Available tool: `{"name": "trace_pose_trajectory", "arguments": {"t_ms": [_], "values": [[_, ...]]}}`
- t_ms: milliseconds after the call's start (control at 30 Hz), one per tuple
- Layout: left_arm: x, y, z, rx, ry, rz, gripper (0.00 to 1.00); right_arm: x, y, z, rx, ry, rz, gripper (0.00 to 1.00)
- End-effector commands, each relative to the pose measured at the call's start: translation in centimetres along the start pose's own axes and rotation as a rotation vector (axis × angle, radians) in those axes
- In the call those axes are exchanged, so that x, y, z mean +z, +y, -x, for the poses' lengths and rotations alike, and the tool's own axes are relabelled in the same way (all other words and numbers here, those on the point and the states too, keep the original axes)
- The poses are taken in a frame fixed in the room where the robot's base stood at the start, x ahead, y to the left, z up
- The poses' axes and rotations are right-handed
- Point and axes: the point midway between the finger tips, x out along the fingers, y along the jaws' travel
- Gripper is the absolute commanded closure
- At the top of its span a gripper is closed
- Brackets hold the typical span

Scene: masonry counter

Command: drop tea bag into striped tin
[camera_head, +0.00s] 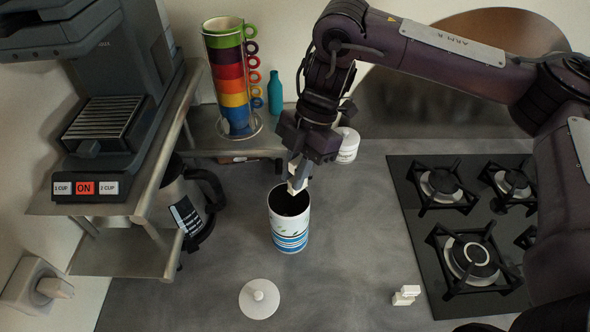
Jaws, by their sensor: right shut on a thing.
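The striped tin (289,226) stands upright and open on the counter, white with blue stripes at its lower part. Its round white lid (259,298) with a knob lies on the counter in front of it. My right gripper (299,180) is directly above the tin's mouth, pointing down. It is shut on a small pale tea bag (296,187), which is just over the rim at the tin's back. The fingers hide part of the tea bag. My left gripper is not in view.
Small white pieces (406,295) lie on the counter at the front right. A gas hob (440,260) is at the right. A coffee machine (110,110) on a shelf and a dark jug (190,205) stand left. Stacked coloured cups (229,75), a teal bottle (275,93) and a white lidded jar (348,147) are behind.

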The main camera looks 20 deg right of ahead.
Motion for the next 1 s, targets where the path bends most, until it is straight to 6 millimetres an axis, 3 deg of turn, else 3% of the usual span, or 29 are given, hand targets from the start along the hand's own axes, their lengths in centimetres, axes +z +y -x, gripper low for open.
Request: {"name": "trace_pose_trajectory", "arguments": {"t_ms": [200, 233, 433, 767, 1000], "values": [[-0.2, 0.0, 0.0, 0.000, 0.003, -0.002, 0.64, 0.0, 0.0, 0.1, 0.000, 0.000, 0.000, 1.00], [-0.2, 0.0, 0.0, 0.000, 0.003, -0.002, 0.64, 0.0, 0.0, 0.1, 0.000, 0.000, 0.000, 0.82], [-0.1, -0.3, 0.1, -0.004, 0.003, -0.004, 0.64, 0.0, 0.0, 0.0, 0.001, 0.000, 0.000, 0.58], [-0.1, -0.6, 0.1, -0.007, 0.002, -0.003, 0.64, 0.0, 0.0, 0.4, 0.002, -0.001, 0.000, 0.58], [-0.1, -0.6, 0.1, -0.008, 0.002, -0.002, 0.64, 0.0, 0.1, 3.6, 0.005, -0.004, 0.001, 0.58]]}}
